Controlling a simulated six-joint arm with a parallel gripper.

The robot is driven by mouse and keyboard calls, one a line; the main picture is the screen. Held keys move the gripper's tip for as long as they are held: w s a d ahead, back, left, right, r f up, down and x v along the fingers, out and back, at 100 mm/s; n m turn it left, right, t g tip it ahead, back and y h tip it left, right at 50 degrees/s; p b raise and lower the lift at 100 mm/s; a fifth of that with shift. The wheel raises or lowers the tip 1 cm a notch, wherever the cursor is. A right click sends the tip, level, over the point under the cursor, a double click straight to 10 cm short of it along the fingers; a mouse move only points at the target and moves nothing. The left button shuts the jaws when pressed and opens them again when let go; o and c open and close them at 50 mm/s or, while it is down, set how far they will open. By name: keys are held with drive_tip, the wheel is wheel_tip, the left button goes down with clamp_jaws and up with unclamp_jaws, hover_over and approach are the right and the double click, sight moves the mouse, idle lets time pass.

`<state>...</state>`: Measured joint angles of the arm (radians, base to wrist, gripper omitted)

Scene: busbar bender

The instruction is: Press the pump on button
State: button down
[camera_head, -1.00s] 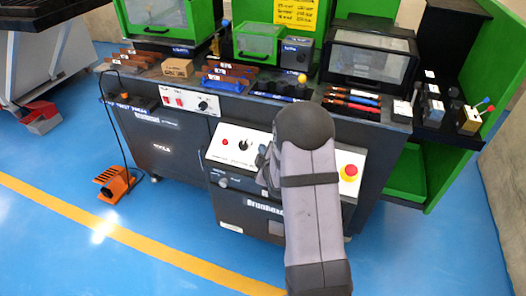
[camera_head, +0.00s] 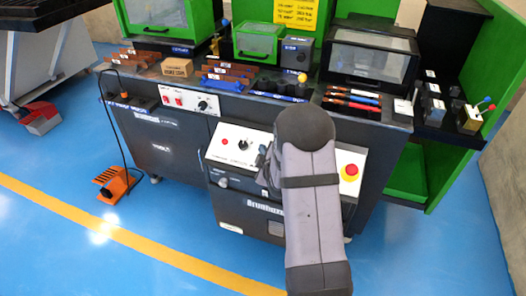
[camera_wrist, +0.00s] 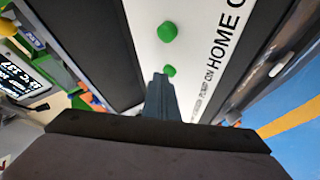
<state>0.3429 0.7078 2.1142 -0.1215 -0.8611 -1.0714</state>
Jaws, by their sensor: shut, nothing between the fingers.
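In the wrist view, a white control panel (camera_wrist: 192,50) carries two green buttons. The upper green button (camera_wrist: 167,31) stands above the lower green button (camera_wrist: 169,70). Black lettering beside them includes "HOME" and, smaller and blurred, "PUMP ON". Which button each label marks is hard to tell. My gripper (camera_wrist: 160,84) is shut and empty, its tips just below the lower green button; contact cannot be told. In the head view my gripper (camera_head: 262,158) is in front of the white panel (camera_head: 218,153), and my arm hides the panel's middle.
Bars and tools lie on the bench top above. An orange foot pedal (camera_head: 115,185) sits on the blue floor.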

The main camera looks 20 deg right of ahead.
idle(0.4)
drive_tip(key=shift+s+a+r+p, duration=0.2)
drive_tip(key=shift+r+p, duration=0.1)
drive_tip(key=shift+r, duration=0.1)
drive_tip(key=shift+s+a+r+p, duration=0.1)
drive_tip(key=shift+s+r+p, duration=0.05)
drive_tip(key=shift+r+p, duration=0.2)
drive_tip(key=shift+r, duration=0.15)
drive_tip(key=r+p, duration=0.1)
drive_tip(key=s+a+r+p, duration=0.1)
drive_tip(key=r, duration=0.1)
drive_tip(key=r+p, duration=0.1)
drive_tip(key=shift+s+a+r, duration=0.15)
drive_tip(key=shift+s+a, duration=0.1)
drive_tip(key=shift+a, duration=0.05)
idle(0.5)
